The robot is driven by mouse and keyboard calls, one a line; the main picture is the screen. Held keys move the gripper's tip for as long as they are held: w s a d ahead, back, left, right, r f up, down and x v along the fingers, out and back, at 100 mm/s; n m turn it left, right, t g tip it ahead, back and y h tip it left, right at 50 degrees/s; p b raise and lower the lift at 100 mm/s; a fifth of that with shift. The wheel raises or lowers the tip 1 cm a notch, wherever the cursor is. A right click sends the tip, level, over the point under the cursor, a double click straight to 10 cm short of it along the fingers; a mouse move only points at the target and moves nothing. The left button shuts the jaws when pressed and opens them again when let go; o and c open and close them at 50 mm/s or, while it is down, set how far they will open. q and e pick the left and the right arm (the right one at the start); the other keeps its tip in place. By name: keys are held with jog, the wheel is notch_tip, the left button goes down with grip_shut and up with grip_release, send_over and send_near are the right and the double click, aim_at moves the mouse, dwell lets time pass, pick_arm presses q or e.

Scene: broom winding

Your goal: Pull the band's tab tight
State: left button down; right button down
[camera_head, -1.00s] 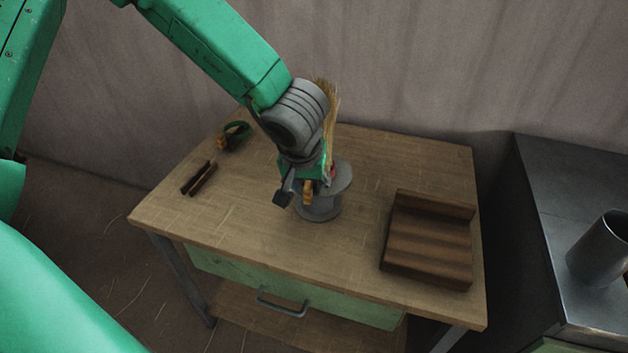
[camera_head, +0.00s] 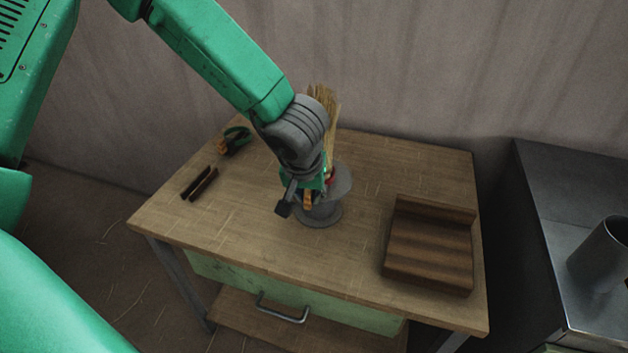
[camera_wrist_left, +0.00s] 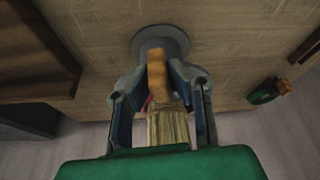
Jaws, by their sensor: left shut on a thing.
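A bundle of pale broom straw (camera_head: 325,100) stands upright behind my left wrist, at a grey round stand (camera_head: 318,218) on the workbench. A bit of red band (camera_head: 330,181) shows beside the gripper; most of it is hidden. My left gripper (camera_head: 307,197) is at the near side of the bundle, pointing down. In the left wrist view its two fingers are shut on an orange-brown tab (camera_wrist_left: 156,75), with the straw (camera_wrist_left: 167,127) behind it and the grey stand's disc (camera_wrist_left: 160,42) beyond. My right gripper is not in view.
The wooden workbench (camera_head: 250,225) carries a ribbed brown wooden block (camera_head: 430,245) at right, two dark sticks (camera_head: 199,183) and a green-handled tool (camera_head: 236,140) at left. A metal cabinet with a grey cylinder (camera_head: 602,252) stands at far right. The bench front is clear.

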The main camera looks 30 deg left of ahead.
pick_arm(q)
jog(key=shift+s, duration=0.2)
dwell(0.5)
jog(key=shift+s+d, duration=0.4)
jog(key=shift+s, duration=0.5)
jog(key=shift+s+d, duration=0.4)
jog(key=shift+s, duration=0.45)
jog(key=c, duration=1.1)
grip_release()
jog(key=p+v, duration=0.7)
jog(key=p, duration=0.1)
jog(key=shift+s+d+r, duration=0.2)
jog(key=shift+s+d, duration=0.05)
